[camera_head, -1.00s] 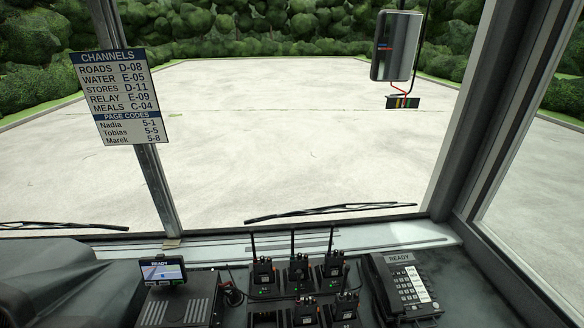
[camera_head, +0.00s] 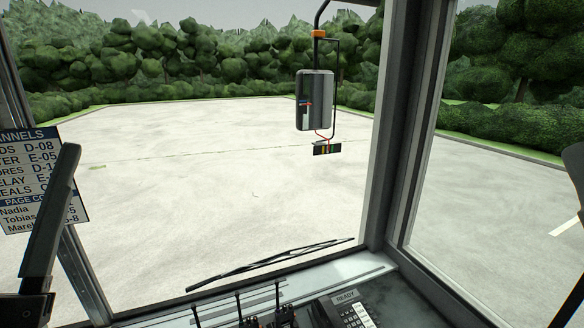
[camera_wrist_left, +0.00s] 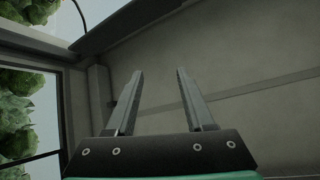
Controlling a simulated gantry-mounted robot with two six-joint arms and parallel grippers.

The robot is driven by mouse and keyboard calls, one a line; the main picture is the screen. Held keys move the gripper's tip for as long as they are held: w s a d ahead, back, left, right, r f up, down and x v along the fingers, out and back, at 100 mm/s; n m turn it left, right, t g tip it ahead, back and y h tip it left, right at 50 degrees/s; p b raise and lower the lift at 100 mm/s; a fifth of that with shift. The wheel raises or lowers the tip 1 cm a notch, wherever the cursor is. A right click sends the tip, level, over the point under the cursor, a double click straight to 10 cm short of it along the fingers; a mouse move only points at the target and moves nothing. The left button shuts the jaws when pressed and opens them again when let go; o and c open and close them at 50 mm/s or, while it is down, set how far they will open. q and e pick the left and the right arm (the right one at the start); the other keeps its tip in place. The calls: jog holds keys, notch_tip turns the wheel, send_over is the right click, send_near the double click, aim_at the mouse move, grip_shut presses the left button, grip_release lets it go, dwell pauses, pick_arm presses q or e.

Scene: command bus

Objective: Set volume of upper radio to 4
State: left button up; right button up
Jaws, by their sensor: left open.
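No mounted radio with a volume control can be made out in either current view. Only the tops and antennas of handheld radios (camera_head: 286,315) show at the bottom edge of the head view; their lower parts are cut off. My left gripper (camera_wrist_left: 158,71) is open and empty in the left wrist view, its two fingers pointing up toward a plain grey cab wall and ceiling. Nothing is between the fingers. A dark long part stands at the left of the head view; I cannot tell whether it is my left arm. My right gripper is not clearly visible.
A channel sign (camera_head: 30,180) hangs on the left window post, partly covered by the dark part. A desk phone (camera_head: 347,312) marked READY sits at the bottom. A mirror (camera_head: 315,100) hangs outside the windshield. A wiper (camera_head: 270,265) lies across the glass.

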pick_arm(q)
jog(key=shift+s+d+r+n+t+h, duration=0.15)
jog(key=shift+s+d+n+h, duration=0.1)
jog(key=shift+d+n+h, duration=0.6)
jog(key=shift+s+d+n+t+h, duration=0.1)
jog(key=shift+s+d+n+h, duration=0.15)
jog(key=shift+n+h, duration=0.65)
jog(key=shift+s+d+r+n+t+h, duration=0.1)
jog(key=shift+s+d+n+t+h, duration=0.2)
jog(key=shift+d+h, duration=0.7)
jog(key=shift+w+a+h, duration=0.15)
jog(key=shift+a+h, duration=0.2)
